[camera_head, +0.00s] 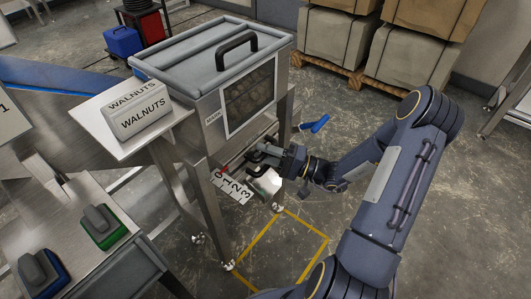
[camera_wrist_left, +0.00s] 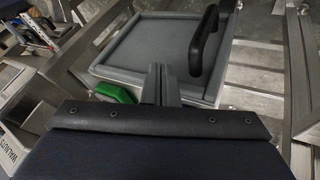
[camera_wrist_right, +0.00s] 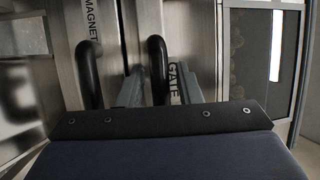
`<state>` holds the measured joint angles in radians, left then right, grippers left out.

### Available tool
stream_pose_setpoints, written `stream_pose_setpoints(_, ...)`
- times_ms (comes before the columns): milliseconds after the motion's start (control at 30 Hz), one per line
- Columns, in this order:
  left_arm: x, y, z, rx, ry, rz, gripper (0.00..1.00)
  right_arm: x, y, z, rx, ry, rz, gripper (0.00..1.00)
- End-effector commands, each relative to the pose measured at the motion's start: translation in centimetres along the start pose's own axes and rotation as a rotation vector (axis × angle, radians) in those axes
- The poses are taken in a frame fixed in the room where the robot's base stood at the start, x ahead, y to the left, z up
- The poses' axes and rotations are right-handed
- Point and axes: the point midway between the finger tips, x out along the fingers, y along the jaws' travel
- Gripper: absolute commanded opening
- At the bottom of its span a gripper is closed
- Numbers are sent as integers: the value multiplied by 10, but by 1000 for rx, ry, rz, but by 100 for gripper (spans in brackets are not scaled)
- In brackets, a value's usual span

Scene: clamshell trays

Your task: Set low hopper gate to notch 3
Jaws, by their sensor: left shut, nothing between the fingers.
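The steel hopper (camera_head: 215,120) has a grey lid with a black handle. Low on its front is a white scale plate (camera_head: 233,188) numbered 0 to 3, with a small red mark near the 0 end. My right gripper (camera_head: 262,155) is at the hopper's low front, beside the scale. In the right wrist view, its fingers (camera_wrist_right: 160,88) stand apart, with the black gate handle (camera_wrist_right: 158,68), beside the word GATE, between them; I cannot tell whether they touch it. My left gripper (camera_wrist_left: 160,85) is shut and empty, over the grey lid (camera_wrist_left: 140,45) in the left wrist view.
A second black handle (camera_wrist_right: 88,72) stands beside the word MAGNET, left of the gate handle. Green (camera_head: 104,228) and blue (camera_head: 42,272) objects lie on the left table. Wrapped stacks (camera_head: 335,45) stand behind. Yellow lines (camera_head: 280,250) mark clear floor.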

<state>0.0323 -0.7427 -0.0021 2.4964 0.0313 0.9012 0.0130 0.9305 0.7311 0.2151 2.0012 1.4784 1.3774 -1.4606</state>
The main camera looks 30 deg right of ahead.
Motion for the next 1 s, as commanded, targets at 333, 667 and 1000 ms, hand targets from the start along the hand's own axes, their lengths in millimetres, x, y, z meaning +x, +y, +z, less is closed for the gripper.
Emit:
stream_pose_setpoints(333, 0, 0, 0, 0, 0, 0, 0, 0, 0, 0, 0, 0, 0, 0)
stream_pose_setpoints(667, 1, 0, 0, 0, 0, 0, 0, -30, -5, 10, 0, 6, 5, 0)
stream_pose_setpoints(1000, 3, -1, 1, 0, 0, 0, 0, -85, -17, 34, -2, 3, 4, 0)
